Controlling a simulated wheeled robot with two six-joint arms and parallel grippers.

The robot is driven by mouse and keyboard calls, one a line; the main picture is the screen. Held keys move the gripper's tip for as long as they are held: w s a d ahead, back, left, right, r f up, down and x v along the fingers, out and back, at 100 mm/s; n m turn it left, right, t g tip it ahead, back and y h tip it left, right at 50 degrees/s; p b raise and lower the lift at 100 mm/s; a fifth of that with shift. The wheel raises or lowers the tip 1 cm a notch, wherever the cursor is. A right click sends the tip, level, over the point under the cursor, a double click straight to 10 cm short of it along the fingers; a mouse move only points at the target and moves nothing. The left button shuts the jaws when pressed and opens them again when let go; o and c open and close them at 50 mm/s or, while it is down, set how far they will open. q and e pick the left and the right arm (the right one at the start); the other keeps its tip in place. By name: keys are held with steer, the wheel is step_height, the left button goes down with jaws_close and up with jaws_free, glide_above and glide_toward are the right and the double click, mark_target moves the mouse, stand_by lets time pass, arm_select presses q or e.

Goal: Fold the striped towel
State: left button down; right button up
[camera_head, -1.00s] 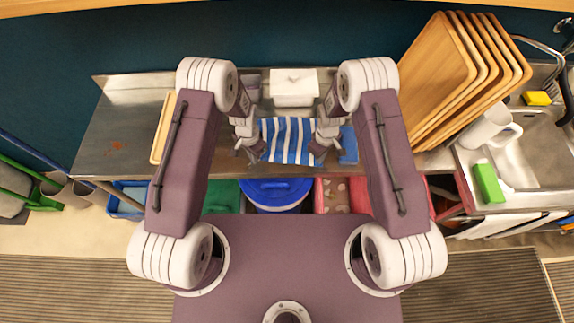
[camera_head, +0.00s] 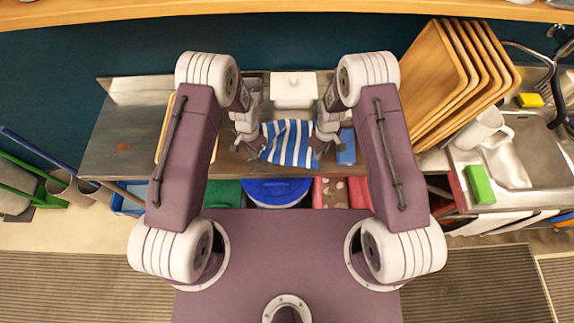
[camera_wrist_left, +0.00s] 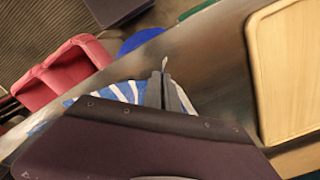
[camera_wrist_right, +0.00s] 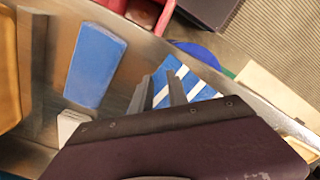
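The blue-and-white striped towel (camera_head: 288,143) lies on the steel counter near its front edge, its outline uneven and slightly rumpled. My left gripper (camera_head: 259,150) is at the towel's left side. In the left wrist view its fingers (camera_wrist_left: 163,75) are close together, with a small white bit of cloth at the tips. My right gripper (camera_head: 316,150) is at the towel's right side. In the right wrist view its fingers (camera_wrist_right: 157,88) stand apart, with striped cloth (camera_wrist_right: 185,82) showing between and beyond them. The towel is partly hidden by my wrists in both wrist views.
A blue block-like item (camera_head: 346,147) lies just right of the towel. A white lidded container (camera_head: 293,91) stands behind it. A wooden tray (camera_wrist_left: 290,70) is to the left, and leaning wooden trays (camera_head: 432,75) are at right. A blue-lidded bin (camera_head: 277,192) is below the counter edge.

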mark_target(312, 165)
steer(key=o, duration=0.6)
steer(key=shift+c, duration=0.2)
steer(key=shift+a+r, duration=0.1)
steer(key=shift+r, duration=0.15)
steer(key=c, duration=0.3)
step_height(312, 165, up, 5)
steer(key=s+a, duration=0.1)
steer(key=a, duration=0.2)
steer(key=shift+m, duration=0.4)
steer(key=f, duration=1)
steer(key=shift+s+d, duration=0.15)
steer(key=shift+d, duration=0.15)
jaws_close()
